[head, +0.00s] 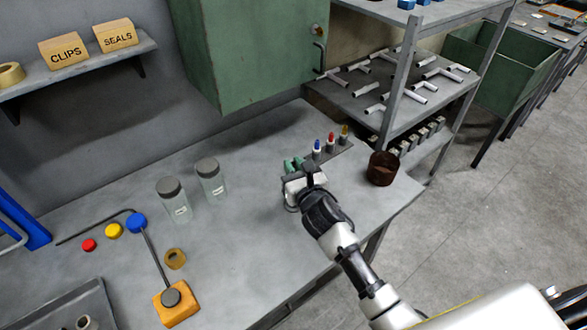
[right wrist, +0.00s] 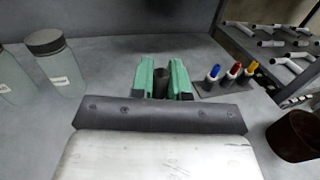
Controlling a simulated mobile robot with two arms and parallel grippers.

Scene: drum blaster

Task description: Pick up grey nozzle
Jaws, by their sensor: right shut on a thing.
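The grey nozzle (right wrist: 161,83) shows in the right wrist view as a dark grey upright cylinder between my green fingers. My right gripper (right wrist: 162,80) is shut on it, at the left end of the small grey rack (right wrist: 213,88). The fingers hide its lower part, so I cannot tell whether it still touches the rack. In the head view my right gripper (head: 293,164) is over the workbench, and the nozzle is not clearly visible there. Blue (head: 317,146), red (head: 331,141) and yellow (head: 345,132) nozzles stand upright in the rack to the right. My left gripper is not in view.
Two lidded glass jars (head: 211,180) stand left of my right gripper. A brown cup (head: 382,169) stands to its right near the bench edge. A green cabinet (head: 250,50) hangs behind.

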